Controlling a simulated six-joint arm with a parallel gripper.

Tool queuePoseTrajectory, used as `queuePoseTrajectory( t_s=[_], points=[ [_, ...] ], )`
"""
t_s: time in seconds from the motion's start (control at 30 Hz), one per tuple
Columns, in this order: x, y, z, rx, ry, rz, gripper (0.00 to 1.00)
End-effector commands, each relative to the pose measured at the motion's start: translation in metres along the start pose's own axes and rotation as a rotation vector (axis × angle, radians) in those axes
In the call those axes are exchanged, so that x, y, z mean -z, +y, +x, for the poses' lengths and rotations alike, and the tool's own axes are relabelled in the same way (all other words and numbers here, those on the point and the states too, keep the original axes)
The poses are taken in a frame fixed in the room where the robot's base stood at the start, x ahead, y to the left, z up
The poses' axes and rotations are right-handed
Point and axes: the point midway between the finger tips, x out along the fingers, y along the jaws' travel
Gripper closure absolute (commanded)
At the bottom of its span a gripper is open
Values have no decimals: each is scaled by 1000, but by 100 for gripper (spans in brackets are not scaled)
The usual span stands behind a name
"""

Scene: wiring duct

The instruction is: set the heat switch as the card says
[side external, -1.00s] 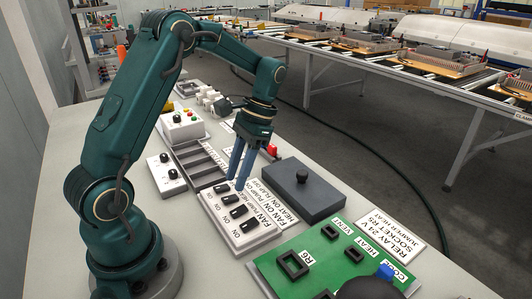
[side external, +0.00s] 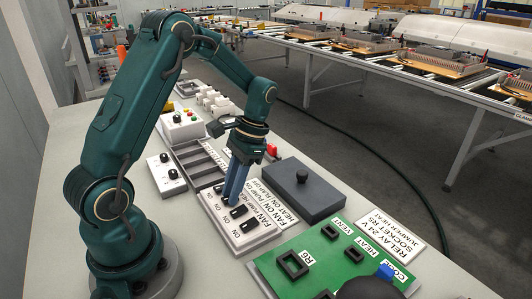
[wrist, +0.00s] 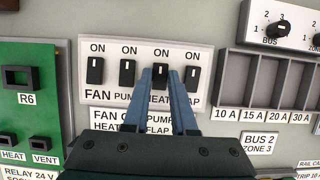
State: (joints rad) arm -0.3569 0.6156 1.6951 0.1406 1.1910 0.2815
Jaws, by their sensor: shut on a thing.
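The white switch panel (wrist: 205,60) carries a row of black rocker switches labelled FAN, PUMP, HEAT and FLAP, with ON above each. The heat switch (wrist: 162,75) is third from the left in the wrist view. My gripper (wrist: 160,73) points down at the panel, its blue fingers on either side of the heat switch and shut on it. In the side view my gripper (side external: 227,199) reaches the panel and hides much of that switch. The card (wrist: 105,117) lies beside the panel; it reads FAN ON, with HEAT and FLAP lines partly covered by my gripper.
A dark box with a knob (side external: 305,192), a green relay board (side external: 320,255) and a compartment tray (side external: 190,160) surround the panel.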

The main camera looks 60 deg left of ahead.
Motion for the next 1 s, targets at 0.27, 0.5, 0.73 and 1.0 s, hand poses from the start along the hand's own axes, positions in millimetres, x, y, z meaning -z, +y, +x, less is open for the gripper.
queuePoseTrajectory(
  t_s=[0.27,0.5,0.73,1.0],
  points=[
    [-5,0,0,-2,149,-2,100],
    [-9,0,1,-4,278,-3,100],
    [-9,0,2,-1,319,-1,100],
    [-9,0,2,-1,319,-1,67]
  ],
)
